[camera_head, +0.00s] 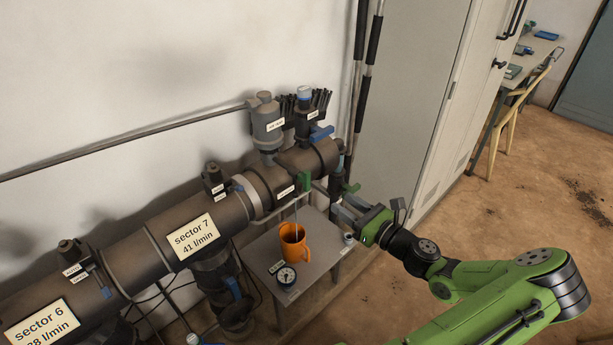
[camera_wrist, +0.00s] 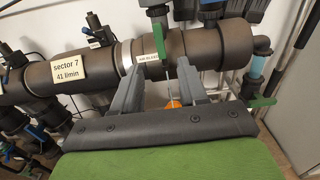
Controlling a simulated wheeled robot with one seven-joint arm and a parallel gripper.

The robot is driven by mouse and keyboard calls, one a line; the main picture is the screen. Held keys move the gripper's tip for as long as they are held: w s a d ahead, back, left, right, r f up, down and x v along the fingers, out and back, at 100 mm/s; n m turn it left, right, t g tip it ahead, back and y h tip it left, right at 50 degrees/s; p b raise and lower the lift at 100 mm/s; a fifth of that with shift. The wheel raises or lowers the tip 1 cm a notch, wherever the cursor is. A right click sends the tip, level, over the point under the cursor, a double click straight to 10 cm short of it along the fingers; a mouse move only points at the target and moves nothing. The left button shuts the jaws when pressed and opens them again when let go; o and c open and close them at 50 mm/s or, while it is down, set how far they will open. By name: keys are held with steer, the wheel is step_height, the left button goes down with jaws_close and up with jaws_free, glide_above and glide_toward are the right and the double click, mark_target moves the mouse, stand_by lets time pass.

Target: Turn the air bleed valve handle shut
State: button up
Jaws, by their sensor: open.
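In the wrist view this green handle (camera_wrist: 159,43) points up along the pipe, beyond and between my fingertips. A second green handle (camera_wrist: 262,101) is at the pipe's right end, below a clear blue section; it also shows in the head view (camera_head: 350,189). My gripper (camera_wrist: 160,78) is open and empty, in front of the pipe, apart from both handles.
An orange mug (camera_head: 293,247) and a round gauge (camera_head: 286,276) are on a small grey table (camera_head: 318,262) below the pipe. A blue handle (camera_head: 321,134) and a grey cylinder (camera_head: 267,124) are above. A tall cabinet (camera_head: 415,90) stands to the right.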

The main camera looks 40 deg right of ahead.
mark_target(309, 180)
steer(key=w, duration=0.4)
steer(key=w+b, duration=0.1)
steer(key=w, duration=0.4)
steer(key=w+b, duration=0.1)
steer(key=w, duration=0.4)
steer(key=shift+w+a+f, duration=0.1)
steer(key=shift+w+a, duration=0.15)
jaws_close()
